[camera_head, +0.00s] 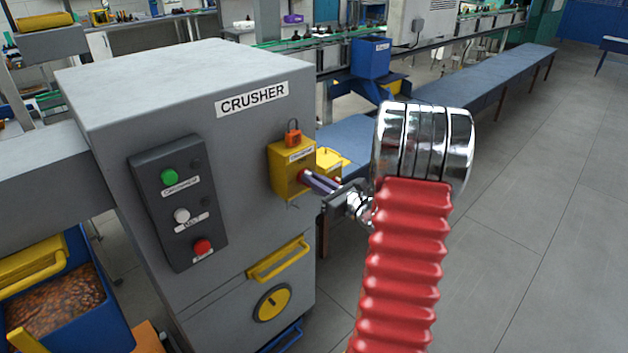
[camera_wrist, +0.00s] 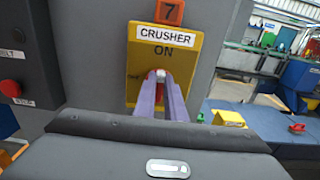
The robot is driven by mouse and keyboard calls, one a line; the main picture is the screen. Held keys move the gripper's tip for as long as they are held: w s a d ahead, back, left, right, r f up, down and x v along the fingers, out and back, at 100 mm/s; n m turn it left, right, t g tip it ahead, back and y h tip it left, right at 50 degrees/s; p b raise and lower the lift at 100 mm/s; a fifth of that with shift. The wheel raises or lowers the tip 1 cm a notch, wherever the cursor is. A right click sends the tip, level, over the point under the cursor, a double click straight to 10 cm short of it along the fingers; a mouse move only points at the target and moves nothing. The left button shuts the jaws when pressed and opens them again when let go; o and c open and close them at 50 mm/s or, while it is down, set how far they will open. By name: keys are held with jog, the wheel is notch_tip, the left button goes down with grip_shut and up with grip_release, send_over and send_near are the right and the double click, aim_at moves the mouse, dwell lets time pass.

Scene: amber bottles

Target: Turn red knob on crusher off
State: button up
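The crusher (camera_head: 200,75) is a large grey cabinet with a yellow switch box (camera_head: 284,160) on its right face. In the wrist view, the yellow box (camera_wrist: 185,52) is labelled CRUSHER, with ON above the knob and OFF at its left. The red knob (camera_wrist: 160,92) is mostly hidden between my fingers; its pale marker shows at the top, under ON. My gripper (camera_wrist: 160,82) has its two purple fingers close together, one on each side of the knob, and appears shut on it. In the head view, my gripper (camera_head: 306,178) reaches the box from the right.
A yellow handle (camera_head: 278,260) and round yellow dial (camera_head: 272,303) are below. Open floor lies right.

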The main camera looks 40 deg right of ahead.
grip_shut()
jog(key=shift+a+f+n, duration=0.25)
jog(key=shift+n, duration=2.75)
jog(key=shift+a+f+n, duration=0.25)
jog(key=shift+n, duration=2.75)
jog(key=shift+a+f+n, duration=0.25)
jog(key=shift+n, duration=2.75)
